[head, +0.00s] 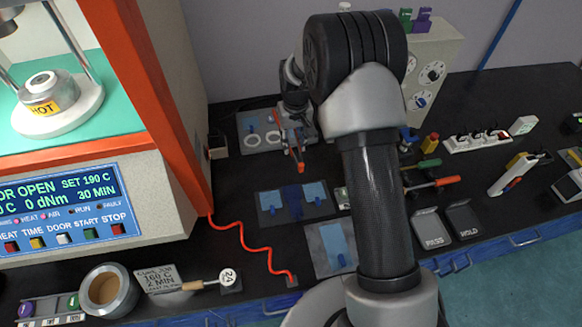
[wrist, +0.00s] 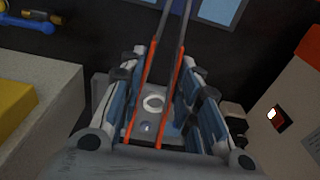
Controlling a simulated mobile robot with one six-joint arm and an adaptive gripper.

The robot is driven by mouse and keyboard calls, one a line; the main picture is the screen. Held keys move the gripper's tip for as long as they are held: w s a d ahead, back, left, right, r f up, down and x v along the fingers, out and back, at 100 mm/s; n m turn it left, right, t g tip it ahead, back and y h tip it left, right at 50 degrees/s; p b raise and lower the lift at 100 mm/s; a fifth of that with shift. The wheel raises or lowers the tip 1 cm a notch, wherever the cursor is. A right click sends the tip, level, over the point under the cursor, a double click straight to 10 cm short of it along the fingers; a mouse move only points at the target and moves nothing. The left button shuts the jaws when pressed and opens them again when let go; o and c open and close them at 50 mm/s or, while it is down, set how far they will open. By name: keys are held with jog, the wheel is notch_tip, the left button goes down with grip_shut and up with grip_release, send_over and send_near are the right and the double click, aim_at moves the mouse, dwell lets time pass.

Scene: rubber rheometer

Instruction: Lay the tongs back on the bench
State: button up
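The tongs (wrist: 178,60) have two grey arms with orange edges. They lie between the fingers of my gripper (wrist: 165,90) in the wrist view, and the fingers appear closed against both sides. The tong arms run out past the top edge of that view, so their far ends are hidden there. In the head view my gripper (head: 293,132) is over the back of the black bench (head: 232,178), with an orange part of the tongs (head: 300,166) pointing toward the front. I cannot tell whether the tongs touch the bench.
A grey plate with white rings (head: 252,141) is beside and beneath my gripper. A dark tray with blue sheets (head: 272,204) lies in front. The orange-framed rheometer (head: 150,100) stands left, a dial box (head: 432,70) behind right. Bare bench shows between the rheometer and the tray.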

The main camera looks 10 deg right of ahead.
notch_tip(320, 180, down, 12)
jog(key=shift+r+b, duration=0.1)
jog(key=shift+b, duration=0.95)
jog(key=shift+o, duration=0.3)
jog(key=shift+f+b, duration=0.45)
jog(key=shift+f, duration=0.15)
jog(key=o, duration=0.5)
jog(key=shift+r, duration=0.1)
jog(key=shift+c, duration=0.2)
